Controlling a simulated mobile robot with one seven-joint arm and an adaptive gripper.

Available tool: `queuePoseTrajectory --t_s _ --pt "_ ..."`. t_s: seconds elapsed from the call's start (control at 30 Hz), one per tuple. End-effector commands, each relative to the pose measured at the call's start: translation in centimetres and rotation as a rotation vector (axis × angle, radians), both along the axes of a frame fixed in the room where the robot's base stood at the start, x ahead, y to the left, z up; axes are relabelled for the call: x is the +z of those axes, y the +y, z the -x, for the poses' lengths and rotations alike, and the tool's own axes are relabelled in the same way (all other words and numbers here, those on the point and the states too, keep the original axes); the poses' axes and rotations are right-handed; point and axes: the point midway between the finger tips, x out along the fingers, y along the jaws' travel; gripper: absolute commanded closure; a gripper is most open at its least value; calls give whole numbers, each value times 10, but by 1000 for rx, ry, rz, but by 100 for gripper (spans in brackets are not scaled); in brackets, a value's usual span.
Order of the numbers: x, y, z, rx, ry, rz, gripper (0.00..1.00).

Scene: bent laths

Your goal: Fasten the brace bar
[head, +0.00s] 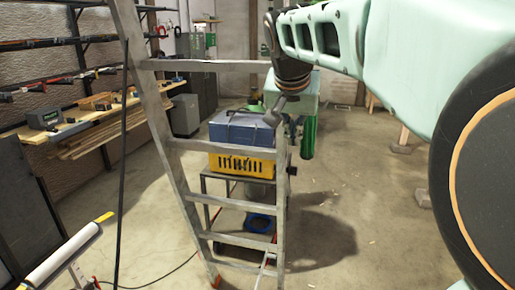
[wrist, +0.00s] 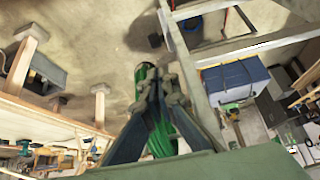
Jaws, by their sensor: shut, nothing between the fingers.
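A grey metal stepladder (head: 184,180) stands open in the middle of the head view, and its rail (wrist: 190,75) runs down the wrist view beside my fingers. I cannot pick out the brace bar with certainty; a thin pale bar (head: 267,255) shows low at the ladder's right leg. My gripper (head: 275,112) is at the ladder's upper right side, near the right rail. In the wrist view my gripper (wrist: 158,82) is shut and empty, with its fingertips left of the rail. Whether it touches the ladder cannot be told.
Behind the ladder a blue case (head: 241,129) sits on a yellow crate (head: 240,163) on a small metal stand. A green cylinder (head: 308,138) stands behind, right of the ladder. A workbench (head: 75,125) lines the left wall. Floor on the right is mostly clear.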

Motion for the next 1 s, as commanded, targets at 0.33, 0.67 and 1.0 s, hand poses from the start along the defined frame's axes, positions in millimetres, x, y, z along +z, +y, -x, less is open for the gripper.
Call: queuePoseTrajectory --t_s 0.33,0.67,1.0 --pt "-49 -9 -31 2 4 -3 100" --pt "-78 -15 -50 1 0 -2 100" --pt "-80 -15 -51 1 0 0 100"
